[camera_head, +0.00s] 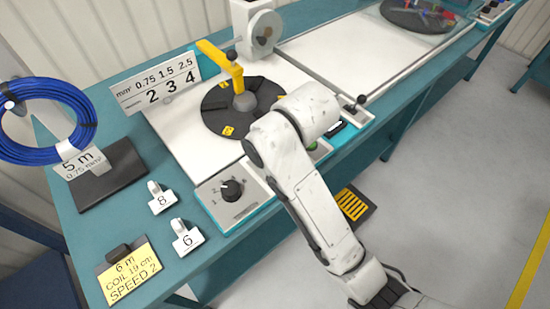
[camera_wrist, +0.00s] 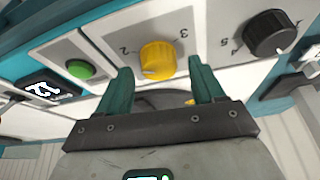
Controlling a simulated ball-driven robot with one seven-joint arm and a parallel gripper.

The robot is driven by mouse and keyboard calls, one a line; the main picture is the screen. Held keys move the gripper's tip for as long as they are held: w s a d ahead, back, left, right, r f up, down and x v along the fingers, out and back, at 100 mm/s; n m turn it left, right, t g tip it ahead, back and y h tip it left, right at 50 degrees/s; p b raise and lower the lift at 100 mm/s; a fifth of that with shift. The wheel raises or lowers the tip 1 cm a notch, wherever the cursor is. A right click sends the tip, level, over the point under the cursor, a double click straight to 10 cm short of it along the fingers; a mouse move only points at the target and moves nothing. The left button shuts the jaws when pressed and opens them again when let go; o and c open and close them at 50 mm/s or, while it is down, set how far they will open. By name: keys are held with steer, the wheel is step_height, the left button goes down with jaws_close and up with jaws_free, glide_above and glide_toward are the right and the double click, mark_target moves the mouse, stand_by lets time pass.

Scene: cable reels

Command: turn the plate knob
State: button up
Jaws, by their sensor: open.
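A yellow knob (camera_wrist: 158,60) with a dial scale showing 2 and 3 sits on the control panel in the wrist view. A black knob (camera_wrist: 268,33) with 4 and 5 is to its right; it also shows in the head view (camera_head: 231,190). No label tells which one is the plate knob. My gripper (camera_wrist: 160,72) is open, its teal fingers appearing on either side of the yellow knob's lower part. I cannot tell whether they touch it. In the head view my arm hides the gripper and the yellow knob.
A green button (camera_wrist: 80,68) and a lit display (camera_wrist: 48,88) lie left of the yellow knob. A black round plate (camera_head: 217,118) with a yellow arm (camera_head: 222,62) stands behind my arm. Tags, a sign and a blue cable coil (camera_head: 75,87) occupy the bench's left side.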

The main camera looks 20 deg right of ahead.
steer(key=shift+w+f, duration=0.15)
steer(key=shift+f, duration=0.25)
steer(key=c, duration=1)
steer(key=shift+c, duration=0.2)
steer(key=shift+r+p, duration=0.1)
steer(key=shift+p, duration=0.25)
